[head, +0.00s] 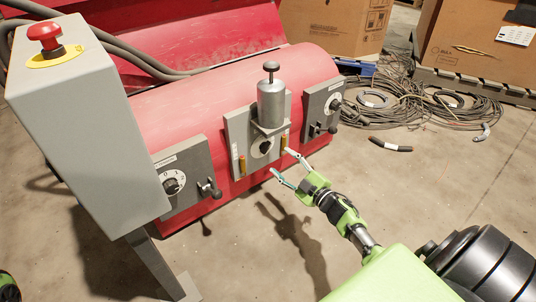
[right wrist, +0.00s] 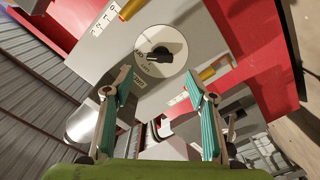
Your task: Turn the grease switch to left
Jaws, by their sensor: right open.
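The middle grey panel (head: 238,135) on the red machine carries a round white dial with a black knob (head: 264,147), below a metal grease cylinder (head: 271,100). In the right wrist view the dial's black knob (right wrist: 158,54) sits ahead of the fingertips, slanted in the picture. The lettering on the panel is too small to read surely. My right gripper (head: 281,162) is open and empty, in front of and just below this panel, apart from the knob. Its two teal-padded fingers (right wrist: 160,84) stand either side of the knob's line.
Yellow handles (head: 284,142) flank the dial. Other grey switch panels stand left (head: 180,178) and right (head: 322,108). A grey post with a red emergency button (head: 45,36) stands at left. Cable coils (head: 400,100) lie on the floor behind at right.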

